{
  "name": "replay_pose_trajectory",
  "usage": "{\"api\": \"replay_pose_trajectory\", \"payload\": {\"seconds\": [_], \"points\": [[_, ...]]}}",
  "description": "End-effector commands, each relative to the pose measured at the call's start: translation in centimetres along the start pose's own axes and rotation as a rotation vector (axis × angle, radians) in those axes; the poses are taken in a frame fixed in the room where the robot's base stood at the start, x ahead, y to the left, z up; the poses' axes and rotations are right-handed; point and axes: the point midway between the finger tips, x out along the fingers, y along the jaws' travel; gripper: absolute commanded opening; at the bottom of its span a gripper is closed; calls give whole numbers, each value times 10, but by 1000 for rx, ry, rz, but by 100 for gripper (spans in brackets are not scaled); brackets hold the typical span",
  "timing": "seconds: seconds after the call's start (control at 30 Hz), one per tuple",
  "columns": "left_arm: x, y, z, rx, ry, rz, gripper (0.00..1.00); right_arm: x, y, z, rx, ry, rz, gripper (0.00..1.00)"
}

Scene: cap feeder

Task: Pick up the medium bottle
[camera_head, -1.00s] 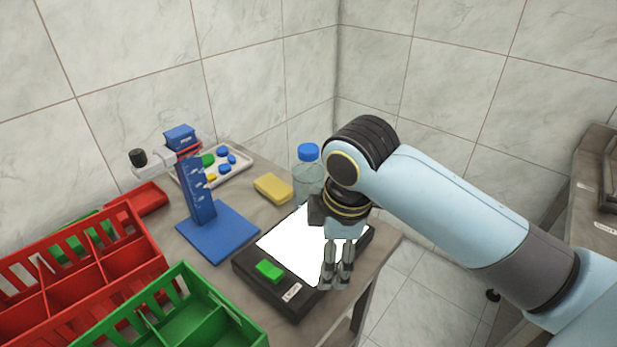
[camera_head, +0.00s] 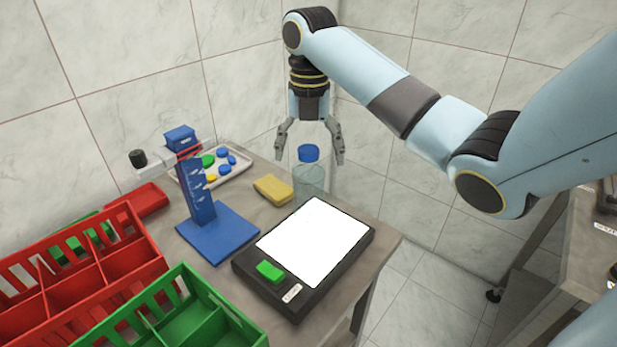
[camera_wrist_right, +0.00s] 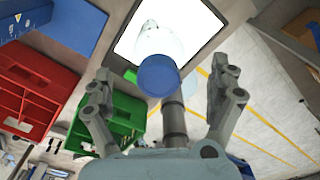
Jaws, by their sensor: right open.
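The medium bottle (camera_head: 309,182) is clear with a blue cap and stands upright on the table behind the black pad with the white lit top. My right gripper (camera_head: 310,158) is open above it, pointing down, with its fingers spread to either side of the cap. In the right wrist view the blue cap (camera_wrist_right: 158,75) lies ahead between the open fingers of my right gripper (camera_wrist_right: 160,88). The fingers look apart from the bottle. My left gripper is not in view.
The black pad (camera_head: 245,268) with a green button lies in front of the bottle. A yellow block (camera_head: 273,188) sits left of it. A blue stand (camera_head: 215,235), a tray of caps (camera_head: 240,165), a red crate (camera_head: 120,262) and a green crate (camera_head: 185,285) fill the left.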

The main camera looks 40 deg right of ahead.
Motion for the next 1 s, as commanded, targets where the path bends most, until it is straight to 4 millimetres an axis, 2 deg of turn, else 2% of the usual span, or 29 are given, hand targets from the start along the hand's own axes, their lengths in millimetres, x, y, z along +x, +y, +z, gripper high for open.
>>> {"api": "replay_pose_trajectory", "payload": {"seconds": [0.17,0.5,0.77,1.0], "points": [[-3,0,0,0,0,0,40,13,0,0,2,-1,-1,92],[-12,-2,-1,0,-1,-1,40,59,2,2,2,-2,0,92],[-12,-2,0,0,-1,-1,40,63,1,2,1,-4,0,92],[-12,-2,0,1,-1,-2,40,62,1,2,2,-4,0,60]]}}
